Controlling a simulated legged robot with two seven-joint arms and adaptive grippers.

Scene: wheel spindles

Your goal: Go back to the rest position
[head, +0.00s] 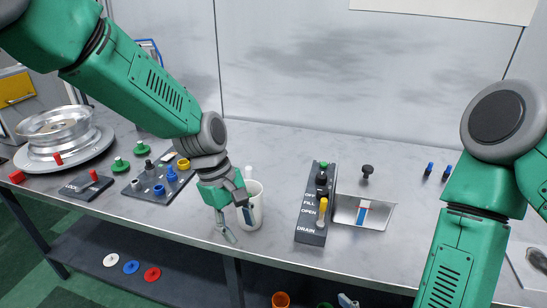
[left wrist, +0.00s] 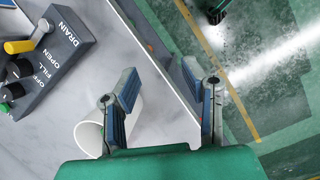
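My left gripper (head: 236,226) hangs low over the front part of the table, just left of a white cup (head: 256,208), and overlaps it in the head view. In the left wrist view the two blue-padded fingers (left wrist: 160,72) are spread with nothing between them. The white cup (left wrist: 91,136) shows there partly behind the left finger, outside the gap; I cannot tell if they touch. My right arm comes in at the right of the head view, elbow bent, and its gripper is out of frame.
A control box (head: 312,232) with a yellow lever and a recessed tray (head: 380,216) lie right of the cup. A plate with colored knobs (head: 148,185) and a wheel on a round base (head: 60,152) stand left. The table's front edge is close to the gripper.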

